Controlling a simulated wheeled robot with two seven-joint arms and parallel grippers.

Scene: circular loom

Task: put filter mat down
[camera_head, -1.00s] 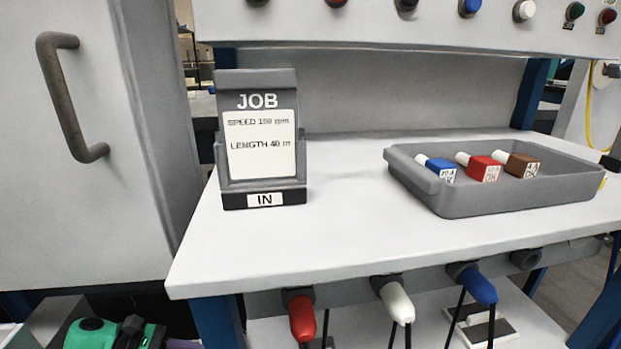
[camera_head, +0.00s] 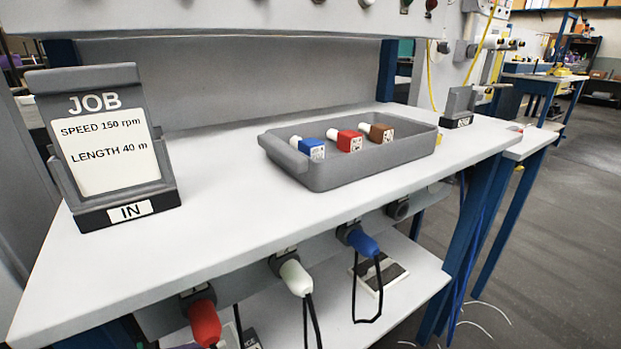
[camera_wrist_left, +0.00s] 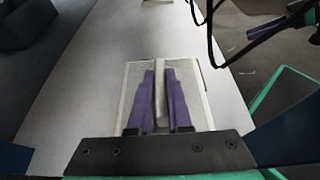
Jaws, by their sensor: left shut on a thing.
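In the left wrist view my left gripper (camera_wrist_left: 161,82) has its two purple fingers closed on the raised middle rib of a pale, mesh-like rectangular panel, the filter mat (camera_wrist_left: 196,82). The mat lies flat across the fingers, its light edges showing on both sides of them. Beneath it is a long white surface (camera_wrist_left: 100,75). I cannot tell whether the mat touches this surface or hangs just above it. Neither gripper shows in the head view, and my right gripper is in no view.
The white bench top (camera_head: 225,215) carries a JOB card holder (camera_head: 110,185) and a grey tray (camera_head: 345,175) with three coloured plugs. Red, white and blue handles (camera_head: 362,242) with dark cords hang below its front edge. A lower shelf (camera_head: 415,285) holds a small flat item (camera_head: 385,275).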

